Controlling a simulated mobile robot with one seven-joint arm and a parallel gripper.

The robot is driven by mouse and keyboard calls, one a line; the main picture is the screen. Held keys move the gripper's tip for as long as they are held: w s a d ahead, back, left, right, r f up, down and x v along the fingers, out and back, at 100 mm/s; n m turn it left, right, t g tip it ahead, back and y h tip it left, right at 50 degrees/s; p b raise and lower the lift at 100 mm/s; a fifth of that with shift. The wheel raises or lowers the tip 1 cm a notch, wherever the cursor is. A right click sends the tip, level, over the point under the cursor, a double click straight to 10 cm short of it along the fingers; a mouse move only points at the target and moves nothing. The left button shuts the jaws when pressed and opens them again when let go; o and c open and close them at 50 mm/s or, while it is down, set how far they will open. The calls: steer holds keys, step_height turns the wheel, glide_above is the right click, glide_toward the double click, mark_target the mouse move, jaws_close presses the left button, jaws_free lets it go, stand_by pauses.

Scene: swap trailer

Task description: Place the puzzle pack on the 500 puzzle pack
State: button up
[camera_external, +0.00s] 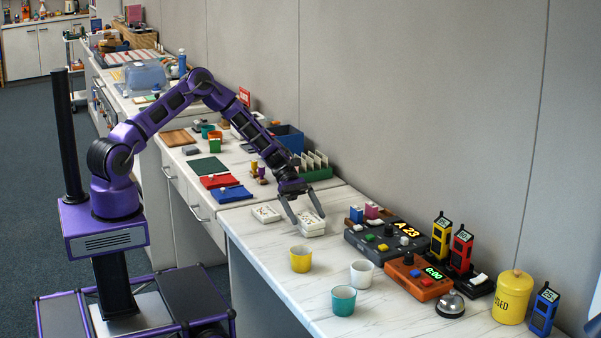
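Two small white packs with coloured marks lie on the near white counter. One pack (265,214) lies flat at the left, near the counter's far end. The other white pack (312,230) lies to its right and looks thicker, perhaps more than one piece. The print is too small to read, so I cannot tell which is the 500 puzzle pack. My gripper (308,219) is open and points down at the right-hand pack, with its fingers spread over or beside it. I cannot tell whether they touch it. Nothing shows held.
A yellow cup (300,259), a white cup (361,273) and a teal cup (343,300) stand in front. A dark console (385,243), an orange timer box (417,278) and a yellow canister (512,297) line the wall side. Marble between the cups and packs is clear.

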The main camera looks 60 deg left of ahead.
steer(key=shift+a+r, duration=0.3)
steer(key=shift+r, duration=0.05)
steer(key=p+v, duration=0.1)
steer(key=v, duration=1)
steer(key=shift+a, duration=0.2)
